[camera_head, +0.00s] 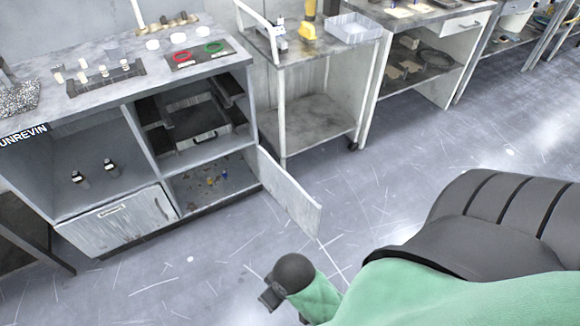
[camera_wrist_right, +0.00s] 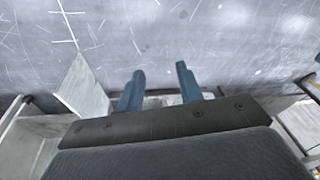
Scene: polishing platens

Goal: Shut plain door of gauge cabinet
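The gauge cabinet (camera_head: 130,110) stands at the left in the head view. Its plain door (camera_head: 290,193), a pale panel with no handle visible, is swung open from the lower right compartment and stands out over the floor. A pale panel that looks like this door (camera_wrist_right: 82,90) shows left of my fingers in the right wrist view. My right gripper (camera_wrist_right: 160,82) has its two blue-grey fingers apart with nothing between them, and it is apart from that panel. In the head view my green and black arm is at lower right; no fingers can be made out there. My left gripper is not in view.
A front with a handle (camera_head: 118,220) covers the cabinet's lower left. The lower right compartment (camera_head: 205,190) holds small items. A grey trolley (camera_head: 305,125) stands close to the right of the cabinet, behind the open door. The scratched floor (camera_head: 400,190) before them is clear.

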